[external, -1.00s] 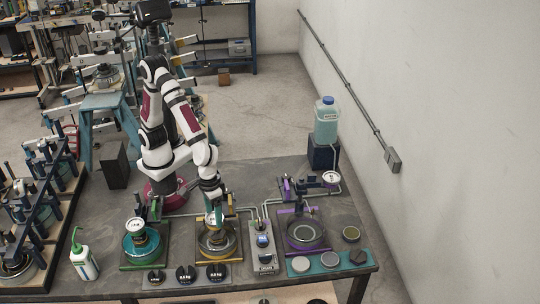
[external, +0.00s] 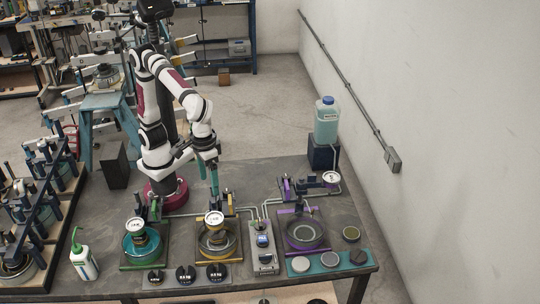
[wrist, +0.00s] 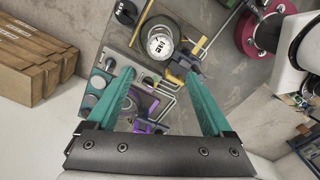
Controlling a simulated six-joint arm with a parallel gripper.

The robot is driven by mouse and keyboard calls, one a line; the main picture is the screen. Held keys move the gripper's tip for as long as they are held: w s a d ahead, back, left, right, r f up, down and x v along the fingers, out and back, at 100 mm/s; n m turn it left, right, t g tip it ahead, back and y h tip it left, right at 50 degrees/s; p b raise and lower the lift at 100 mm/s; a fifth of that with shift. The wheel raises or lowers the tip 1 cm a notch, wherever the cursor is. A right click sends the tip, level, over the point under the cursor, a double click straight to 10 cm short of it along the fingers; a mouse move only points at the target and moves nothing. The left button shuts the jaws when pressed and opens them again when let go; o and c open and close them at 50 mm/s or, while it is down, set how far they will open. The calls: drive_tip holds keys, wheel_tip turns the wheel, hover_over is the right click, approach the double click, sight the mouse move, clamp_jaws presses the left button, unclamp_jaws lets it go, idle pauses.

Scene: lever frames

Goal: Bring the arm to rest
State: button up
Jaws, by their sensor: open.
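My gripper (external: 214,180) has teal fingers and hangs above the table, a little behind the middle fixture with the yellow frame (external: 217,238). A white-faced gauge (external: 215,218) tops that fixture, below and in front of the fingers. In the wrist view my gripper (wrist: 165,85) is open, its two teal fingers spread wide with nothing between them. The gauge (wrist: 160,46) shows beyond and between the fingers there, with the purple fixture (wrist: 145,128) lower down. My gripper touches nothing that I can see.
A green-framed fixture (external: 141,242) stands left and a purple-framed one (external: 304,232) right. A control box (external: 262,247) is between the middle and right fixtures. A bottle (external: 84,258) stands at the front left, and a jug (external: 327,121) stands on a dark block. The back of the table is mostly clear.

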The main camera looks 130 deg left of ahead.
drive_tip(key=shift+r, duration=0.9)
drive_tip(key=s+a+f+m+y, duration=0.1)
drive_tip(key=s+a+f+m, duration=0.2)
drive_tip(key=s+m, duration=0.6)
drive_tip(key=s+a+f+m, duration=0.4)
drive_tip(key=s+a+m, duration=0.1)
drive_tip(key=s+m, duration=0.5)
drive_tip(key=shift+a+f+m+y, duration=0.15)
drive_tip(key=shift+a+m+y, duration=0.1)
drive_tip(key=shift+m+y, duration=0.15)
